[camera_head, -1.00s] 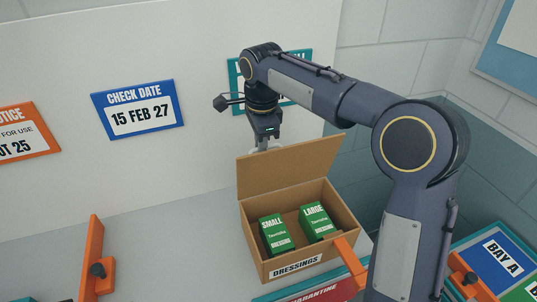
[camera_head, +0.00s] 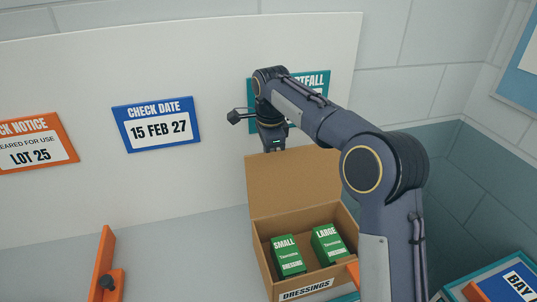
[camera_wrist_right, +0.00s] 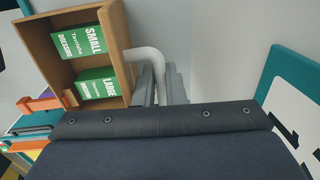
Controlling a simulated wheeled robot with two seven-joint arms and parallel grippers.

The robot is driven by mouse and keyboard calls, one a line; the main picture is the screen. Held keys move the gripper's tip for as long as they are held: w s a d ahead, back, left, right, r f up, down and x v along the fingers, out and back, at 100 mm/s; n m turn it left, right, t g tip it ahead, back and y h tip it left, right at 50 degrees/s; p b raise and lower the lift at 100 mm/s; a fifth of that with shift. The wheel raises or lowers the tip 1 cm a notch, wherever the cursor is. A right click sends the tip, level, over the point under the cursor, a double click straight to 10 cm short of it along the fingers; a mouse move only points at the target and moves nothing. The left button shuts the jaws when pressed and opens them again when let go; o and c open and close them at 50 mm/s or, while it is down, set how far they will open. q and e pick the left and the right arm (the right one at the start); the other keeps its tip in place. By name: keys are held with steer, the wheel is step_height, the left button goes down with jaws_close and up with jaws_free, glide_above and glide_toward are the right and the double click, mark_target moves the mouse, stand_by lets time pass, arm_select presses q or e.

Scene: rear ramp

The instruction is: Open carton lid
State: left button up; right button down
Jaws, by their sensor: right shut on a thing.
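The brown carton (camera_head: 264,262) labelled DRESSINGS stands open on the grey surface in the head view. Its lid (camera_head: 295,185) stands up along the back edge, showing its inner face. Two green boxes sit inside, SMALL (camera_head: 287,256) at left and LARGE (camera_head: 328,244) at right. My right gripper (camera_head: 273,149) is at the top edge of the lid, behind it. In the right wrist view, its fingers (camera_wrist_right: 167,85) are shut on a pale curved handle (camera_wrist_right: 147,54) beside the carton. The lid partly hides the grip in the head view. My left gripper is out of view.
A white panel (camera_head: 210,80) stands behind, with a blue CHECK DATE sign (camera_head: 156,124), an orange notice (camera_head: 34,145) and a teal sign (camera_head: 316,84). An orange bracket (camera_head: 104,265) stands at left. A BAY sign (camera_head: 518,282) is lower right.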

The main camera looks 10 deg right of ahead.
steer(key=shift+s+d+f, duration=0.1)
steer(key=shift+s+f, duration=0.15)
steer(key=shift+f, duration=0.5)
steer(key=c, duration=1.7)
jaws_free()
steer(key=shift+o, duration=1.1)
steer(key=shift+w+d, duration=0.15)
steer(key=shift+r, duration=0.3)
step_height(320, 180, up, 8)
steer(key=shift+s+f, duration=0.2)
steer(key=shift+s, duration=0.1)
